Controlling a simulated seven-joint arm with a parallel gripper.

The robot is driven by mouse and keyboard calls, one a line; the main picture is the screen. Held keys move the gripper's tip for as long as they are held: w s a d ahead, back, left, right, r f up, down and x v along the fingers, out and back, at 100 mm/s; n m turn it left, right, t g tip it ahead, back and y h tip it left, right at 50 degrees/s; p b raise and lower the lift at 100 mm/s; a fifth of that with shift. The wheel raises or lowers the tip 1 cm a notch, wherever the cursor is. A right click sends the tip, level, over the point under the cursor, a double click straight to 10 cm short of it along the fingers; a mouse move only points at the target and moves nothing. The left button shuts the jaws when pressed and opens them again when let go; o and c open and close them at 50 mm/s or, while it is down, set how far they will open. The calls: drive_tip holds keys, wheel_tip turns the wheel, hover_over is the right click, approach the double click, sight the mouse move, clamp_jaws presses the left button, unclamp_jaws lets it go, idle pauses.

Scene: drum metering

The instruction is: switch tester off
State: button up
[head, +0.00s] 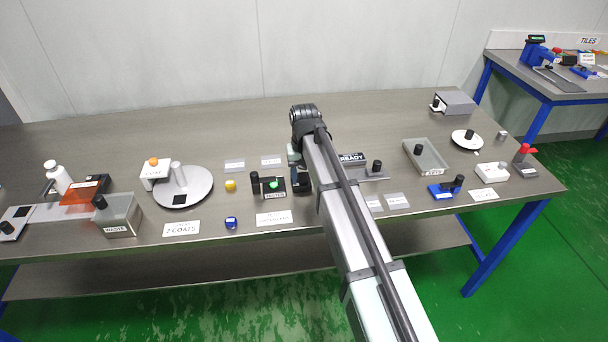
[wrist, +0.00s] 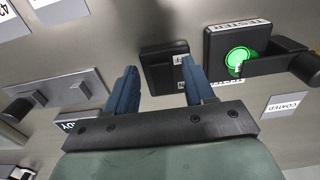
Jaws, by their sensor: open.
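The tester (head: 273,186) is a black unit with a lit round green light and a black knob on an arm. It also shows in the wrist view (wrist: 219,66), with the green light (wrist: 238,60) glowing. Close beside it is a small black switch box (wrist: 160,52) with white label marks, too small to read fully. In the head view the switch box (head: 301,184) is partly hidden by my arm. My gripper (wrist: 158,68) is open and empty, its blue fingers apart over the switch box. In the head view my gripper (head: 294,160) is partly hidden.
A grey plate with a black knob (head: 376,167) and the READY sign (head: 352,158) stand right of my arm. A label card (head: 274,219) lies in front of the tester. A yellow piece (head: 230,185) and blue piece (head: 231,222) lie left. The bench behind is clear.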

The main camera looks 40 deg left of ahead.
sight(304, 181)
drive_tip(key=shift+c, duration=0.2)
clamp_jaws()
idle(1.1)
drive_tip(key=shift+o, duration=0.2)
unclamp_jaws()
drive_tip(key=shift+r, duration=0.1)
wheel_tip(304, 181, up, 14)
drive_tip(key=shift+f, duration=0.2)
idle(0.4)
